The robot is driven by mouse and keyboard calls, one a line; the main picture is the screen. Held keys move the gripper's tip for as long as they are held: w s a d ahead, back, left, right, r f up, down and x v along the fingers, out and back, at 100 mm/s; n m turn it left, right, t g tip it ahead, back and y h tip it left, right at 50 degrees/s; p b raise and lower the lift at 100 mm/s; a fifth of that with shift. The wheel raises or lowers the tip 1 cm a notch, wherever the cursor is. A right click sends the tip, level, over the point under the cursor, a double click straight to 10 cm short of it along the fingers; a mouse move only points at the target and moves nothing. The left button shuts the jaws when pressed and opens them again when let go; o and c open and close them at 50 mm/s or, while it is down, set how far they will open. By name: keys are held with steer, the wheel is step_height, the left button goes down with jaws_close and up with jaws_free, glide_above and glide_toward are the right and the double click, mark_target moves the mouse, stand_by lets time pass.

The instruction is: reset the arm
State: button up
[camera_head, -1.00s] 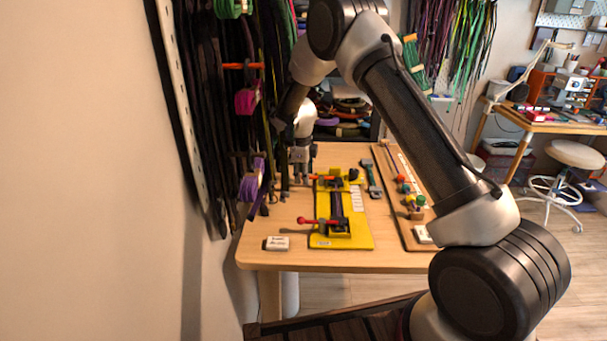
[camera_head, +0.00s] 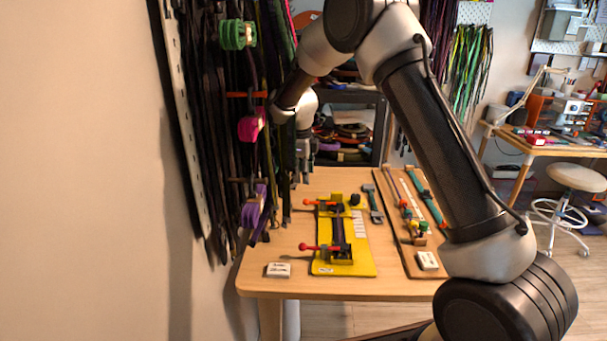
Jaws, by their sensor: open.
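My gripper (camera_head: 304,174) hangs at the end of my bent arm, over the far left part of the wooden table (camera_head: 262,254). It points down, its fingers are apart, and I see nothing between them. It is above and behind the yellow braiding jig (camera_head: 362,265), clear of it. The jig lies flat on the table, with red-handled clamps and a dark cord along its middle. The fingertips are small in the view, and whether they touch the table behind the jig cannot be told.
Hanging cords and a purple bundle (camera_head: 253,211) are close to the left of my gripper. A white label block (camera_head: 278,270) lies at the table's front left. A teal tool (camera_head: 372,203) and a wooden board (camera_head: 391,215) with colored pieces lie right of the jig. A stool (camera_head: 577,177) stands far right.

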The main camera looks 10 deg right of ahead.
steer(key=s+d+f+n+g, duration=0.25)
steer(key=s+n, duration=0.35)
steer(key=n, duration=0.4)
steer(key=s+d+r+n+t, duration=0.1)
steer(key=s+d+r+n, duration=0.3)
steer(key=s+r, duration=0.3)
steer(key=s+d+r+n+t, duration=0.2)
steer(key=s+d+r+n, duration=0.2)
steer(key=s, duration=1.4)
steer(key=s+d+r+n+t+y, duration=0.1)
steer(key=s+d+r+n+t, duration=0.1)
steer(key=s+d+r+n, duration=0.3)
steer(key=shift+s+d+r, duration=1.7)
steer(key=shift+s+r, duration=1.15)
steer(key=shift+s, duration=0.95)
